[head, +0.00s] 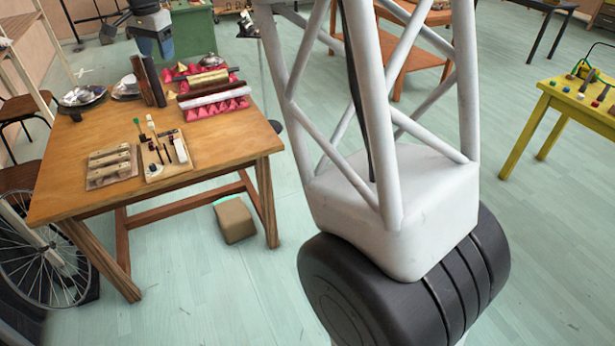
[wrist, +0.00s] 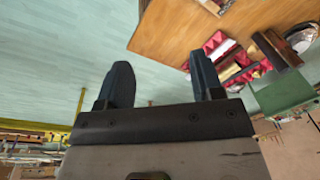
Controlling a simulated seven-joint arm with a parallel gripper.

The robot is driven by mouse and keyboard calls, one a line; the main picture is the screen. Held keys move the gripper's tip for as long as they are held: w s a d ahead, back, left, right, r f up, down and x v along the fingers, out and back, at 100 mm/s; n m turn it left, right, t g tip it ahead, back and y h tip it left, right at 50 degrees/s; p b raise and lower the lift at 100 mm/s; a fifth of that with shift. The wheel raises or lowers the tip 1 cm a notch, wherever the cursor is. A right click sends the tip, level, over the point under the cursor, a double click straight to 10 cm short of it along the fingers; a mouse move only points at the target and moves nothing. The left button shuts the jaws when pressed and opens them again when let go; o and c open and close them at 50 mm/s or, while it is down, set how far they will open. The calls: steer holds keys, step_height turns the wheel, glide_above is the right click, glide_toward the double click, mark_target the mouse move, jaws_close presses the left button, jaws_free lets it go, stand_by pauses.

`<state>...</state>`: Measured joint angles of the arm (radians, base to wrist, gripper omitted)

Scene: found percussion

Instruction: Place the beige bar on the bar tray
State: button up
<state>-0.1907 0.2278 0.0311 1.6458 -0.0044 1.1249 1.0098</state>
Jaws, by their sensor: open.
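Several beige bars (head: 110,160) lie side by side on a flat wooden tray (head: 96,184) at the front of the wooden table in the head view. I cannot tell for certain which is the task's beige bar or whether this is the bar tray. A whitish bar (head: 212,97) and a gold one lie across red-pink padded supports (head: 225,106) farther back. My gripper (head: 155,45) is above and behind the table's far edge, apart from the bars. In the wrist view its two dark fingers (wrist: 160,62) are wide apart with nothing between them.
Beside the bars, a tool board (head: 165,157) holds brushes and small tools. A green cabinet (head: 192,35) is behind.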

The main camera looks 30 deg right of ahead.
steer(key=s+d+r+n, duration=0.1)
steer(key=s+d, duration=0.2)
steer(key=s, duration=0.4)
steer(key=s+d+r+n, duration=0.1)
steer(key=s+d+r, duration=0.15)
steer(key=s, duration=0.35)
steer(key=s+d+f+n, duration=0.2)
steer(key=s+d+f, duration=0.1)
steer(key=s, duration=1)
steer(key=s+d+f+n+t, duration=0.1)
steer(key=s+d+f, duration=0.3)
steer(key=s, duration=0.9)
steer(key=s+d+f+n, duration=0.3)
steer(key=s+f, duration=0.3)
steer(key=s, duration=0.7)
steer(key=shift+s+d+n, duration=0.3)
steer(key=shift+d+n, duration=0.05)
steer(key=shift+n, duration=0.25)
